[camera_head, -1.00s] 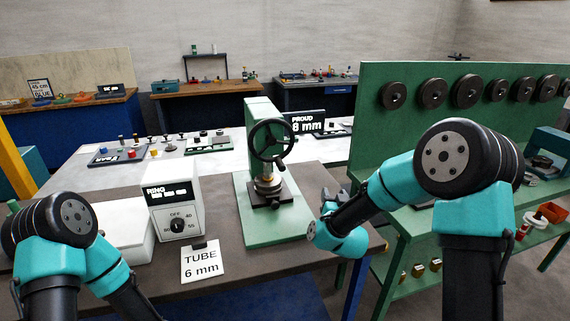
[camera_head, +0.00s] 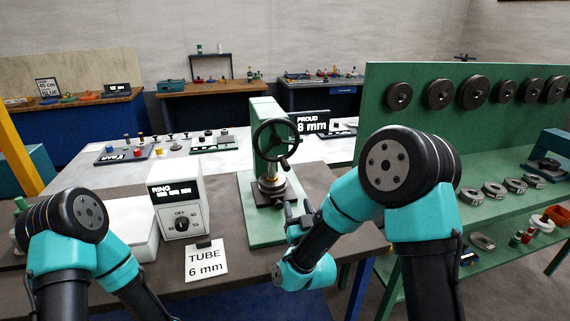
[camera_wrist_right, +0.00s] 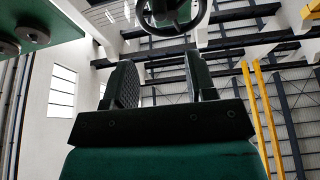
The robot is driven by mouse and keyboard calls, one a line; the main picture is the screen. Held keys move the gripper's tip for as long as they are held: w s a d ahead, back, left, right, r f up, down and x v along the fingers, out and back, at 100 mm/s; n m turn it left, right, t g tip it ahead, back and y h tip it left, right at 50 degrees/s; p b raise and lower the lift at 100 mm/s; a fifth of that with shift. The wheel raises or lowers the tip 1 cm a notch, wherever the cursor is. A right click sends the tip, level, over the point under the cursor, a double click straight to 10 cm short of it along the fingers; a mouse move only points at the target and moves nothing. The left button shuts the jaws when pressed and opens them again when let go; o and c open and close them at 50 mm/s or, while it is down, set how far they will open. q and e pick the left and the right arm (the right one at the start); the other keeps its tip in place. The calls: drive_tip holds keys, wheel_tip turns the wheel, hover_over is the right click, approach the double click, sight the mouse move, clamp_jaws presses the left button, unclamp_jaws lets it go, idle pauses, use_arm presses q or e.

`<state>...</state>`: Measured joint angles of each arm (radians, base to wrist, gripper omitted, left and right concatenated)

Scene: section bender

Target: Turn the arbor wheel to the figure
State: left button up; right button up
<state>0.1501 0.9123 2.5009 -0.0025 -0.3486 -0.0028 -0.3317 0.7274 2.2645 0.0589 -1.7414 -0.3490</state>
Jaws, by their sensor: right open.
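The arbor wheel (camera_head: 275,140) is a black handwheel with spokes and a small handle, at the upper front of a green press (camera_head: 258,112). Below it a metal ram (camera_head: 271,181) stands over a dark block on the green base. A sign reading "PROUD 8 mm" (camera_head: 311,122) is partly hidden behind the wheel. My right gripper (camera_head: 298,210) is open and empty, below and right of the wheel, apart from it. In the right wrist view the wheel (camera_wrist_right: 172,14) shows at the top, beyond the open fingers (camera_wrist_right: 160,85). My left arm is at lower left; its gripper is out of frame.
A white box with a dial and "RING" display (camera_head: 180,205) and a "TUBE 6 mm" card (camera_head: 206,260) stand left of the press. A green board with several dark discs (camera_head: 438,95) is at right. A pale table behind holds small parts.

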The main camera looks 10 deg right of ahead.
sight(284, 160)
drive_tip(key=x, duration=1.6)
drive_tip(key=shift+w, duration=0.3)
clamp_jaws()
